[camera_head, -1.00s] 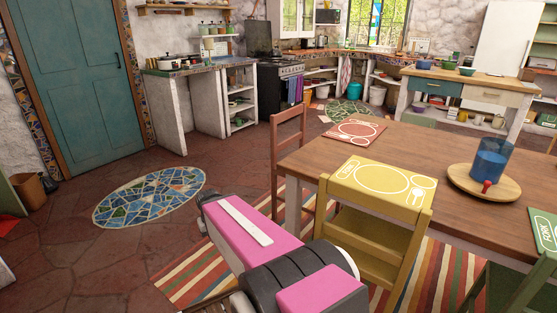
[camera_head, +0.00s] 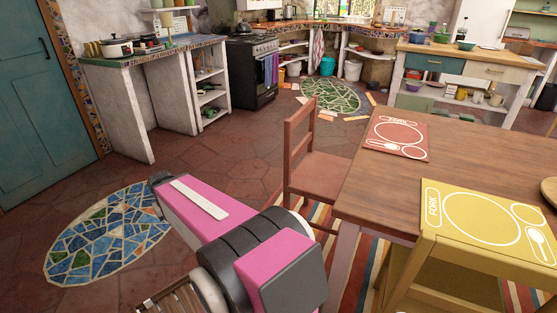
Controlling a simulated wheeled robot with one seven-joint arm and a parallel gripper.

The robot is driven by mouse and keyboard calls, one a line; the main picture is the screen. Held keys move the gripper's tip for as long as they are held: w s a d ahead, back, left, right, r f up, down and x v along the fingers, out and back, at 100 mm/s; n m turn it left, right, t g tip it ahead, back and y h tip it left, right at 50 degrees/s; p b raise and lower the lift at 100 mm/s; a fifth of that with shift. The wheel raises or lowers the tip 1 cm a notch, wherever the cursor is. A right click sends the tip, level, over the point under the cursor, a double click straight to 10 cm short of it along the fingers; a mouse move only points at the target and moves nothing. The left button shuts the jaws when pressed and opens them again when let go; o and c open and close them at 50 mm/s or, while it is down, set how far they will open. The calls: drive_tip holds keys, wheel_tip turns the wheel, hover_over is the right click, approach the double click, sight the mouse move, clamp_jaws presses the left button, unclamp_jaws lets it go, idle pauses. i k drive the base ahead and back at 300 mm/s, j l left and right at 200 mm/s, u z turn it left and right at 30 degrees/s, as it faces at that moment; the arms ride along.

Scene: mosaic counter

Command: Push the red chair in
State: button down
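The red chair (camera_head: 318,170) stands at the far left end of the wooden dining table (camera_head: 380,185). Its backrest faces left, away from the table, and its seat shows between the backrest and the table edge. A red placemat (camera_head: 396,138) lies on the table near it. My pink and black arm reaches in from the bottom, in front of and to the left of the chair, and appears apart from it. At the bottom left a slatted brown part shows beside the arm; I cannot make out my gripper's fingers.
A yellow chair (camera_head: 450,272) stands at the table's near side by a yellow placemat (camera_head: 490,222). A striped rug (camera_head: 372,262) lies under the table. An oval mosaic mat (camera_head: 108,236) lies on the left. Open tiled floor (camera_head: 215,155) stretches between the chair and the stove (camera_head: 252,72).

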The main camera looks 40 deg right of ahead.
sight(319, 176)
drive_tip(key=i+z, duration=0.1)
drive_tip(key=i, duration=0.75)
drive_tip(key=i+j+z, duration=0.1)
drive_tip(key=i, duration=0.75)
drive_tip(key=i+j+z, duration=0.15)
drive_tip(key=z, duration=1.95)
